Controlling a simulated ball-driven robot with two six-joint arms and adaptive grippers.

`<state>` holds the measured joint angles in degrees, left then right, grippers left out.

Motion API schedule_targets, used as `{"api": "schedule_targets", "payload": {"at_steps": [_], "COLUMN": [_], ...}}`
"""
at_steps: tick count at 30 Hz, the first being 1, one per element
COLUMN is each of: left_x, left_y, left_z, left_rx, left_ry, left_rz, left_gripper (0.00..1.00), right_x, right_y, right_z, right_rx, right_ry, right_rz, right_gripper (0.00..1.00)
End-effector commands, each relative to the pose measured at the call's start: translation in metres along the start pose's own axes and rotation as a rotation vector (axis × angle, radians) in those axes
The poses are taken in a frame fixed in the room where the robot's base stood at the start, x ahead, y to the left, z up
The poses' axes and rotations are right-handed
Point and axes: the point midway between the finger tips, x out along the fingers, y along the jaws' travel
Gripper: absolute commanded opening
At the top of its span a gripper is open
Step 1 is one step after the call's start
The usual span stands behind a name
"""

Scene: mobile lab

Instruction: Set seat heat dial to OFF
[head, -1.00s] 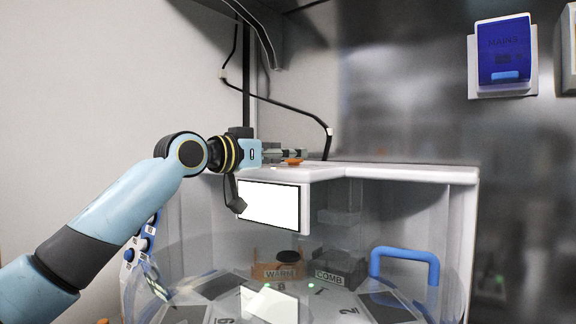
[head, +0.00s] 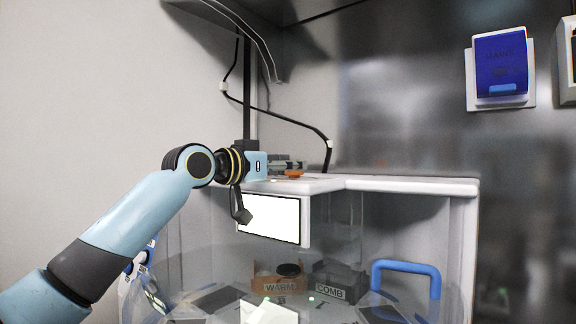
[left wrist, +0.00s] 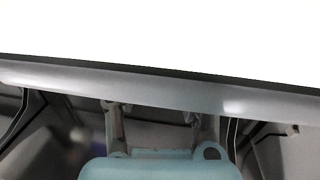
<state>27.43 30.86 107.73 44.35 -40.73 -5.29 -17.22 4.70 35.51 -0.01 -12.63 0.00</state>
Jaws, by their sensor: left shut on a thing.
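My left gripper (head: 289,165) reaches in from the left, just above the white top of the cabinet (head: 400,185). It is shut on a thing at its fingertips. A small orange piece (head: 294,173) shows right under the fingertips and may be the seat heat dial; its markings are too small to read. In the left wrist view the gripper's fingers (left wrist: 160,118) stand apart beneath a grey edge, and the thing between them cannot be made out. My right gripper is not in view.
A white panel (head: 270,218) hangs below the cabinet top. Behind clear curved plastic are an orange WARM holder (head: 279,287), a dark COMB holder (head: 330,291) and a blue handle (head: 406,266). A blue MAINS switch (head: 500,62) is on the wall. A black cable runs behind.

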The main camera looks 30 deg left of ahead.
Motion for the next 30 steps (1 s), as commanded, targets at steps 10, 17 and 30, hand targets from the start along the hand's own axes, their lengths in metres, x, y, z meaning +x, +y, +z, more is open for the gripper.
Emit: {"api": "schedule_targets", "payload": {"at_steps": [10, 17, 30], "left_x": [0.0, 0.002, 0.005], "left_y": [0.005, 0.009, 0.013], "left_z": [-0.007, -0.005, 0.004], "left_rx": [-0.007, -0.011, -0.008], "left_ry": [-0.003, -0.003, 0.001], "left_rz": [-0.138, -0.325, -0.641], "left_gripper": [0.05, 0.05, 0.05], "right_x": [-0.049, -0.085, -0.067], "right_y": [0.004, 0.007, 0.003], "right_z": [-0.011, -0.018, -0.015], "right_rx": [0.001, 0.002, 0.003], "right_ry": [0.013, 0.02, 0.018], "right_rz": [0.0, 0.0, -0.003], "right_gripper": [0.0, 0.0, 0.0]}}
